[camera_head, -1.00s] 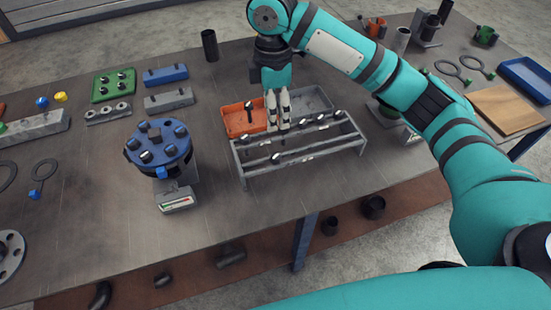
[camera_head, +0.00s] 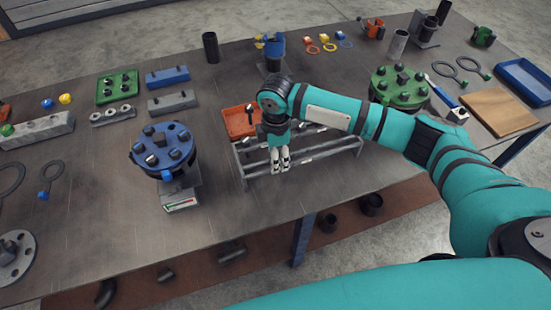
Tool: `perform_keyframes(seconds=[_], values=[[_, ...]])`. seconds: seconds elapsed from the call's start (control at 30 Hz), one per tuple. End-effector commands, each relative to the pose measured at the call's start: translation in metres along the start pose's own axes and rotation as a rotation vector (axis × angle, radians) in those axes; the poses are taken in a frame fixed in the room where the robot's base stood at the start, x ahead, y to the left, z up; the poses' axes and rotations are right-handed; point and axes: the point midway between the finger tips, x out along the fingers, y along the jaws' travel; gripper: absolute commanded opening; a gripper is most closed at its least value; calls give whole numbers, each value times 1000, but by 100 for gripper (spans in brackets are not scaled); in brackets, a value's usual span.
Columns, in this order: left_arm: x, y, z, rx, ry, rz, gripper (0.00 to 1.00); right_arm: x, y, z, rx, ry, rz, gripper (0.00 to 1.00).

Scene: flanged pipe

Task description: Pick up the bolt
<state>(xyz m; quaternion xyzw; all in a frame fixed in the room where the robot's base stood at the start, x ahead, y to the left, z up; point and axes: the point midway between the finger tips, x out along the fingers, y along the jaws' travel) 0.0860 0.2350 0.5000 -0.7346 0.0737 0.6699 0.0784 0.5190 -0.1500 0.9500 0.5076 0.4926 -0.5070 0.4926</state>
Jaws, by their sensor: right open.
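A grey metal rack (camera_head: 347,148) stands near the front edge of the table. In the earlier frame it carries several dark-headed bolts in rows; now my arm and gripper cover most of them, and I cannot single out one bolt. My right gripper (camera_head: 280,171) points down over the rack's front left part. Its two pale fingers are open with a narrow gap, and I see nothing held between them. Whether the fingertips touch a bolt or the rack is too small to tell. My left gripper is out of view.
An orange tray (camera_head: 235,122) sits behind the rack. A blue flange with bolts (camera_head: 162,147) stands to the left, a green flange (camera_head: 400,86) at the back right. A blue tray (camera_head: 524,80) and a wooden board (camera_head: 505,108) lie far right.

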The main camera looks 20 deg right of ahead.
Motion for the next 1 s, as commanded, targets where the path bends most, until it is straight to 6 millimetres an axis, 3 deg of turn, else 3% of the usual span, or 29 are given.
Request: perform_keyframes(seconds=[0.3,0.7,1.0], values=[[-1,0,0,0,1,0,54,8,0,0,-1,-1,0,54],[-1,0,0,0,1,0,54,7,0,0,-1,-1,0,2],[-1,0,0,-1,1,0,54,6,0,0,-1,0,1,0]])
